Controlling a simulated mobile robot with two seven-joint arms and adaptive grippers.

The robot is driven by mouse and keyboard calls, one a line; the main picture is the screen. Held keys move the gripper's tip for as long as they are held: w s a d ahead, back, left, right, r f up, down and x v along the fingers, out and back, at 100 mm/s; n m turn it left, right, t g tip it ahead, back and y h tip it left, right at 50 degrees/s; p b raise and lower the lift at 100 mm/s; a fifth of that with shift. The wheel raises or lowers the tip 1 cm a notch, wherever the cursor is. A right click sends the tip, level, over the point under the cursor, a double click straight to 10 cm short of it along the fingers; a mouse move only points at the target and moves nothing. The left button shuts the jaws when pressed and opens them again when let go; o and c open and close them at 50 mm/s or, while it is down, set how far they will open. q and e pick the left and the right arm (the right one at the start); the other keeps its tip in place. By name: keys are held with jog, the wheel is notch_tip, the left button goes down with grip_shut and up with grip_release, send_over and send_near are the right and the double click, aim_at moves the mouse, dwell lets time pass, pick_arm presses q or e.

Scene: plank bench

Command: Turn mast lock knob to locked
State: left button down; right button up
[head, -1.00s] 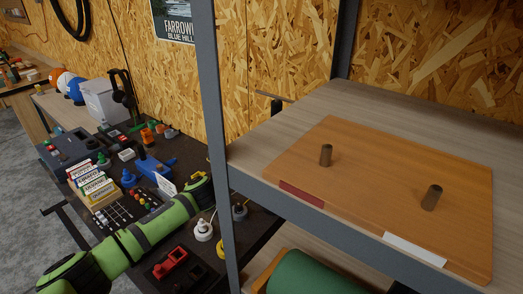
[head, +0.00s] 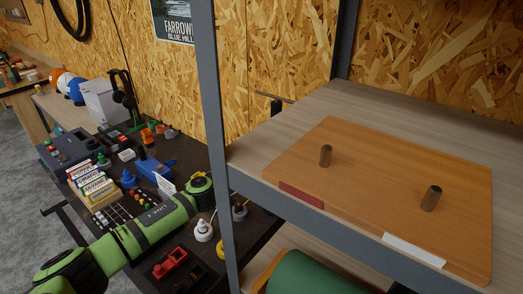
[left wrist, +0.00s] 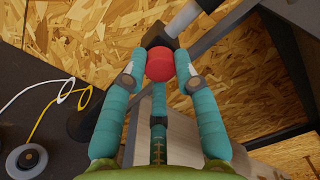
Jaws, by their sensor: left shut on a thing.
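The knob (left wrist: 160,64) is red and round in the left wrist view. It sits against a black block (left wrist: 158,37) at the end of a grey bar (left wrist: 184,17). My left gripper (left wrist: 168,70) has its teal fingers on both sides of the knob and is shut on it. No lock marking can be read. In the head view my green left arm comes in from the left over the bench, but its gripper is hidden. My right gripper is in neither view.
A grey shelf post (head: 215,150) stands close to my left arm. The shelf holds an orange board (head: 380,185) with two brown pegs. The dark bench (head: 125,220) is crowded with small items. A white cable (left wrist: 40,90) and a yellow one lie left in the wrist view.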

pick_arm(q)
jog(key=shift+w+a+m, duration=0.1)
jog(key=shift+a+m, duration=0.05)
jog(key=shift+m, duration=0.65)
jog(key=shift+r, duration=0.15)
jog(key=c, duration=0.9)
grip_release()
jog(key=shift+c, duration=0.2)
jog(key=v, duration=1.2)
